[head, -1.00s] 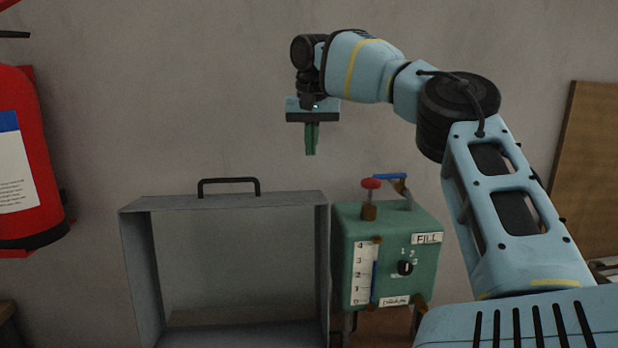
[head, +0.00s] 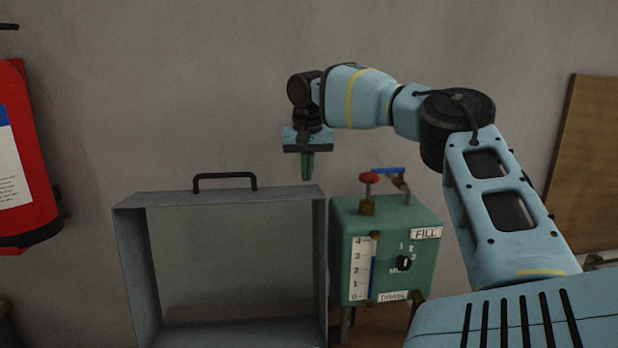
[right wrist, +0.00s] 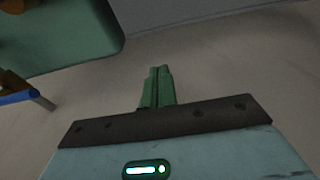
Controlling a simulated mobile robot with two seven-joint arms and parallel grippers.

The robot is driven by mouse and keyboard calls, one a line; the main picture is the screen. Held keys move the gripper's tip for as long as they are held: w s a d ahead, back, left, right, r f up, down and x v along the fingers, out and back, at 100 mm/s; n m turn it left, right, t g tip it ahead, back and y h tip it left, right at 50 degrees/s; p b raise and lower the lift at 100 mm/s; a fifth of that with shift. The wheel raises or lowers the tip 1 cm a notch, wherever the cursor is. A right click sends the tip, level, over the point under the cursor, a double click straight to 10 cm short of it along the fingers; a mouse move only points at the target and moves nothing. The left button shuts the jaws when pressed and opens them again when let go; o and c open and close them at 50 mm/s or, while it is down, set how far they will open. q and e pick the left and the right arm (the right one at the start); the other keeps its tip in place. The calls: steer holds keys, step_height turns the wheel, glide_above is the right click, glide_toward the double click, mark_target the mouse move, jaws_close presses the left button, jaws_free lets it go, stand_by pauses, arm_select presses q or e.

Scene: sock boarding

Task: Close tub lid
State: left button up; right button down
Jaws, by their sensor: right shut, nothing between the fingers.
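The tub lid (head: 222,199) is a grey, deep-rimmed, box-like frame standing upright, with a black handle (head: 224,177) on its top edge. The tub itself does not show clearly; the lid's lower part is cut off by the picture's bottom edge. My right gripper (head: 307,178) points down with its green fingers shut and empty. In the head view its tips appear just above the lid's top edge, right of the handle; I cannot tell the depth between them. The shut fingers also show in the right wrist view (right wrist: 160,70). My left gripper is not in view.
A green machine (head: 385,250) with a red knob, blue lever, scale and dial stands right beside the lid. A red fire extinguisher (head: 28,160) is at the far left. A brown board (head: 585,165) leans at the right.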

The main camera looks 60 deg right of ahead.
steer(key=s+a+p, duration=0.1)
steer(key=s+a, duration=0.1)
steer(key=a, duration=0.1)
steer(key=shift+s+f+p, duration=0.2)
steer(key=shift+f+p, duration=0.1)
steer(key=shift+p, duration=0.1)
stand_by(0.5)
